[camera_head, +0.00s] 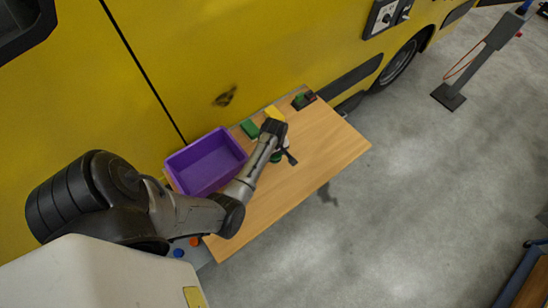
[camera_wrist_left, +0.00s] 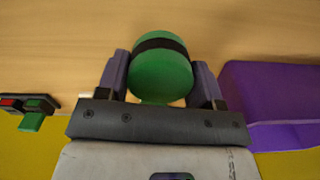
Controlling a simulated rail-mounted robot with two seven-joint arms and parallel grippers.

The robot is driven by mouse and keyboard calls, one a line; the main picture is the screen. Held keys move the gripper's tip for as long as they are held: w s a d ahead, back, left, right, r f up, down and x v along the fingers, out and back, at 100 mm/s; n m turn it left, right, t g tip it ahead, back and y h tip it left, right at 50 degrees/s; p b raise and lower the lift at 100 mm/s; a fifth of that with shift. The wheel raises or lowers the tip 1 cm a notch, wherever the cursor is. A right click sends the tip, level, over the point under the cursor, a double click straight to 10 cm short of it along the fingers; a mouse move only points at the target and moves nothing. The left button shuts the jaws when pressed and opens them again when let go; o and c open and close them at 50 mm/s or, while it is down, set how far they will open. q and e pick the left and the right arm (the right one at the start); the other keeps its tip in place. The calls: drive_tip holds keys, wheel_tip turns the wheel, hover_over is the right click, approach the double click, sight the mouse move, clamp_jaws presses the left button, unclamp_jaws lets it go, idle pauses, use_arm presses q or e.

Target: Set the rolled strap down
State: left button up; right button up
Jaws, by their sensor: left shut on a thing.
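The rolled strap (camera_wrist_left: 162,76) is a green roll with a black band around it. In the left wrist view it sits between the two fingers of my left gripper (camera_wrist_left: 160,66), which is shut on it. In the head view, my left gripper (camera_head: 284,154) is over the middle of the wooden table (camera_head: 318,143), and a little of the green roll (camera_head: 275,158) shows beside it. The arm hides most of the roll there. I cannot tell whether the roll touches the tabletop. My right gripper is not in view.
A purple bin (camera_head: 207,162) stands left of the gripper. A green block (camera_head: 249,128), a yellow piece (camera_head: 273,113) and a dark box (camera_head: 303,100) lie along the back edge by the yellow vehicle (camera_head: 220,50). The table's right part is clear.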

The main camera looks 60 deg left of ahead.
sight(274, 158)
use_arm(q)
drive_tip(key=shift+a+f, duration=0.15)
drive_tip(key=shift+f, duration=1.95)
drive_tip(key=shift+f, duration=0.15)
drive_tip(key=o, duration=1)
drive_tip(key=shift+o, duration=0.2)
